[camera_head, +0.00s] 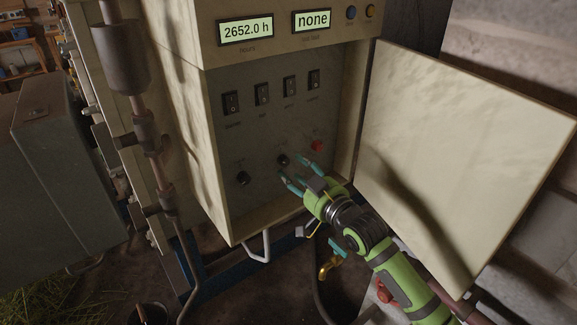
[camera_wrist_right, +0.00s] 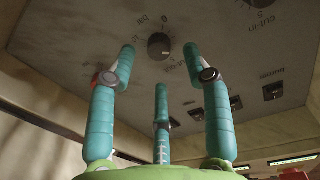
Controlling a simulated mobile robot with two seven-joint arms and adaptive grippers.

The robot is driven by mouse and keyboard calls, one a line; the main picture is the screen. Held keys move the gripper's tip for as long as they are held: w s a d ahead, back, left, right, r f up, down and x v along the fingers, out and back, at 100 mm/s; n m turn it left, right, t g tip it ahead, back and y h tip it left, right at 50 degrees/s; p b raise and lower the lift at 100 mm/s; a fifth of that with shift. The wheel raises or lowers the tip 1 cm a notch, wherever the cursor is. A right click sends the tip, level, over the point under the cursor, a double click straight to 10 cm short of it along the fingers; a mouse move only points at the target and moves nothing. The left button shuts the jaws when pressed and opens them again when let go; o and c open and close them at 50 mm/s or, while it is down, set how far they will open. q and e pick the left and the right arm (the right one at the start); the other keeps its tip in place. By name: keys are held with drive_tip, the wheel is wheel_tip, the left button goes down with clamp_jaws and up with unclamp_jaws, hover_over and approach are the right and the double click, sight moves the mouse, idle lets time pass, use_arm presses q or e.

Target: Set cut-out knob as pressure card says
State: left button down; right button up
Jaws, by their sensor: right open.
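The cut-out knob (camera_head: 283,160) is a small dark round knob on the grey panel inside the open cabinet. In the right wrist view the knob (camera_wrist_right: 159,46) appears upside down, with a printed scale around it; its pointer setting is too small to read. My right gripper (camera_head: 294,167) is open and empty, just in front of this knob. In the right wrist view its teal fingertips (camera_wrist_right: 160,58) lie on either side of the knob, seemingly not gripping it. A third finger is below. My left gripper is not in view. No pressure card is recognisable.
The cut-in knob (camera_head: 242,178) is left of the cut-out knob, and a red button (camera_head: 317,146) is to its right. Several rocker switches (camera_head: 262,94) sit above. The open cabinet door (camera_head: 465,150) stands on the right.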

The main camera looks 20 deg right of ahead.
sight(286, 163)
drive_tip(key=shift+x, duration=1.75)
clamp_jaws()
drive_tip(key=shift+p, duration=0.3)
